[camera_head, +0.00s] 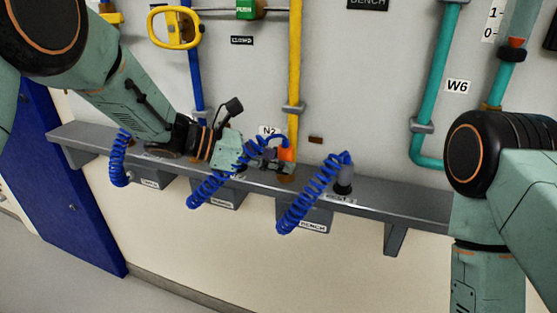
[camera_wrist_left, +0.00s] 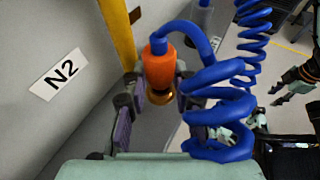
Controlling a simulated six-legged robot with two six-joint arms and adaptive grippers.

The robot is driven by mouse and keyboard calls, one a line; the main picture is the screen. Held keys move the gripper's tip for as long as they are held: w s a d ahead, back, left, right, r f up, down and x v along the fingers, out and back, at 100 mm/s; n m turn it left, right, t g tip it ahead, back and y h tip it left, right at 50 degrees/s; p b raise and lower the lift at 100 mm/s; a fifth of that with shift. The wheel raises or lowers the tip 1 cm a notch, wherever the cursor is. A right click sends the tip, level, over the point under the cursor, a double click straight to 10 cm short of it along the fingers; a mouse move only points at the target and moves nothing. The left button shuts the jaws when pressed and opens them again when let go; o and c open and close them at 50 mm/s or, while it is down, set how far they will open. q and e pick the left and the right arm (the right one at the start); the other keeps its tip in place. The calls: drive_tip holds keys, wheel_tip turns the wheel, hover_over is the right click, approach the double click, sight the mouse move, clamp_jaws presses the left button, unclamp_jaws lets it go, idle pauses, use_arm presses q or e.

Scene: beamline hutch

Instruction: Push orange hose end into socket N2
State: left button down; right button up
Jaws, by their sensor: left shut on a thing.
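The orange hose end (camera_head: 286,155) is at the grey shelf, by the foot of the yellow pipe. In the left wrist view the orange hose end (camera_wrist_left: 158,70) has a blue hose coming from its top and a brass part below it. My left gripper (camera_head: 280,166) is shut on it, one finger on each side. The N2 label (camera_head: 268,130) is on the wall just behind; the N2 label (camera_wrist_left: 58,74) also shows in the wrist view. Socket N2 is not clearly visible, and I cannot tell whether the brass part touches it. My right gripper (camera_wrist_left: 276,95) appears open and empty, far from the hose end.
The grey shelf (camera_head: 400,200) runs along the wall. Blue coiled hoses (camera_head: 312,195) hang at its front, one close beside my left gripper. A yellow pipe (camera_head: 295,60) rises behind the hose end. A teal pipe (camera_head: 432,90) stands to the right.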

use_arm(q)
drive_tip(key=shift+d+b, duration=0.15)
drive_tip(key=shift+b, duration=0.15)
idle(0.5)
drive_tip(key=shift+f+b, duration=0.55)
idle(0.6)
drive_tip(key=c, duration=1)
unclamp_jaws()
